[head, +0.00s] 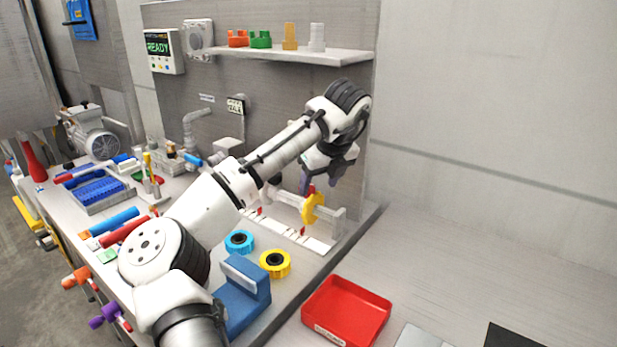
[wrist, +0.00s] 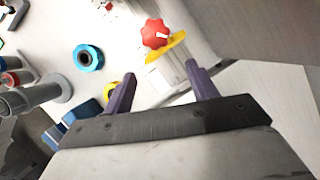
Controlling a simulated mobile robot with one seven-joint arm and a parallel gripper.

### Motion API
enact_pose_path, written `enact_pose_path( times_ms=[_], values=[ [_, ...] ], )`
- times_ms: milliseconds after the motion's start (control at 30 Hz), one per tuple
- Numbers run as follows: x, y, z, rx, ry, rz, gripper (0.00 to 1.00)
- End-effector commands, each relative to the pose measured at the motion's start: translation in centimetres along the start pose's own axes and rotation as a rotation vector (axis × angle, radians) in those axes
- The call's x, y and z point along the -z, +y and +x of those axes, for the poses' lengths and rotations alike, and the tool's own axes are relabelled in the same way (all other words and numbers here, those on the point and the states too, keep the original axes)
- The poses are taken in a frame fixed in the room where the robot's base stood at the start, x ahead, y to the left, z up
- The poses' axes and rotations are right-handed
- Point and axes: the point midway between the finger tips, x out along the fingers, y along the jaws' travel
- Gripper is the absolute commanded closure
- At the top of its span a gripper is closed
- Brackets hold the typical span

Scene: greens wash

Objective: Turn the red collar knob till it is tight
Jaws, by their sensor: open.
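The red collar knob (wrist: 156,34) is a lobed red wheel with a white mark, on the yellow collar (wrist: 168,49) in the wrist view. In the head view a little red of the knob (head: 311,189) shows above the yellow collar (head: 314,209), which sits around a pale horizontal bar (head: 285,199). My gripper (wrist: 160,69) is open and empty, its purple fingers spread apart. The knob lies beyond the fingertips, not between them. In the head view my gripper (head: 321,181) hangs just above the collar, partly hiding the knob.
A blue ring (head: 239,241) and a yellow ring (head: 275,263) lie on the bench beside a blue block (head: 243,290). A red tray (head: 346,311) is at the front. A shelf (head: 290,54) with coloured parts is above. A display (head: 160,48) reads READY.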

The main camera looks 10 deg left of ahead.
Motion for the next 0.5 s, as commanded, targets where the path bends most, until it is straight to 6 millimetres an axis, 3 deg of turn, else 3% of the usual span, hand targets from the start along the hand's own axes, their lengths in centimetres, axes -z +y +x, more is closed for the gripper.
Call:
enact_pose_path(
  times_ms=[200,300,500],
  values=[
    [-4.1,0.0,1.4,-0.001,-0.002,-0.003,0.42],
    [-3.8,0.0,3.0,0.0,-0.001,0.001,0.42],
    [-3.7,0.0,4.4,0.002,-0.002,0.0,0.42]
  ],
)
